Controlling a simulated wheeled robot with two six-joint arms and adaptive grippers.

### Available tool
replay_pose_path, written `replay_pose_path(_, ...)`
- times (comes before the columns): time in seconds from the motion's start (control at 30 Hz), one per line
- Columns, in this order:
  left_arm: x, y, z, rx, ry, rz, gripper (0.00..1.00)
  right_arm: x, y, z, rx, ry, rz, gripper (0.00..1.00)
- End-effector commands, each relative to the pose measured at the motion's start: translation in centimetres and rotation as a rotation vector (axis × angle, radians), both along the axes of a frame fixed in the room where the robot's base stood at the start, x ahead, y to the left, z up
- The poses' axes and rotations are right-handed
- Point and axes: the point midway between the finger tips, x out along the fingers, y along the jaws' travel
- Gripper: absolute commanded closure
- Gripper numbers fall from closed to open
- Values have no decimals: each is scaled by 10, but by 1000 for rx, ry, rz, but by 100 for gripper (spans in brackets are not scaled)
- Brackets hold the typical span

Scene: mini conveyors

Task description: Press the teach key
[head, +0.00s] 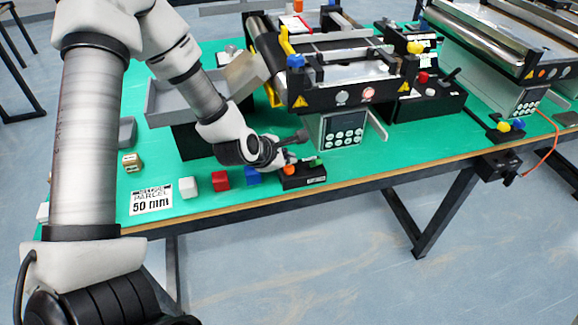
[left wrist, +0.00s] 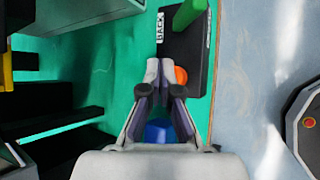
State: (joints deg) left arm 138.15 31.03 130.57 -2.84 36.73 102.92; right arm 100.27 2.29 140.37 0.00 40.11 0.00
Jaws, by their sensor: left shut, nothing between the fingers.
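A control panel (head: 343,129) with several pale keys and a small display hangs on the front of the near conveyor (head: 335,70). The key legends are too small to read, so I cannot tell which is the teach key. My left gripper (head: 286,158) is shut and empty, low over the table's front part, to the left of and below the panel. In the left wrist view its closed fingertips (left wrist: 165,68) are beside an orange knob (left wrist: 181,75) on a black box (left wrist: 183,52) labelled BACK. I cannot tell whether they touch. My right gripper is not in view.
A green lever (left wrist: 188,13) stands on the black box. A blue cube (head: 252,177), a red cube (head: 220,181) and a white cube (head: 188,187) stand left of it, beside a 50 mm parcel card (head: 151,200). A second conveyor (head: 500,45) is at right.

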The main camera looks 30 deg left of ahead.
Motion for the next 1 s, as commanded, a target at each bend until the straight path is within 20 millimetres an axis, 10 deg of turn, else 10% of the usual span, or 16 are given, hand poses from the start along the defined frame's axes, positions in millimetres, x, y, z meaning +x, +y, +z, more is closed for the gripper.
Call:
replay_pose_path(0.53, 0, 0, 51, 0, -1, 0, 100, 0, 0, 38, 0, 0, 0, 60)
replay_pose_path(1.0, 0, 0, 50, 0, 0, 0, 100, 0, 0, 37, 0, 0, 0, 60)
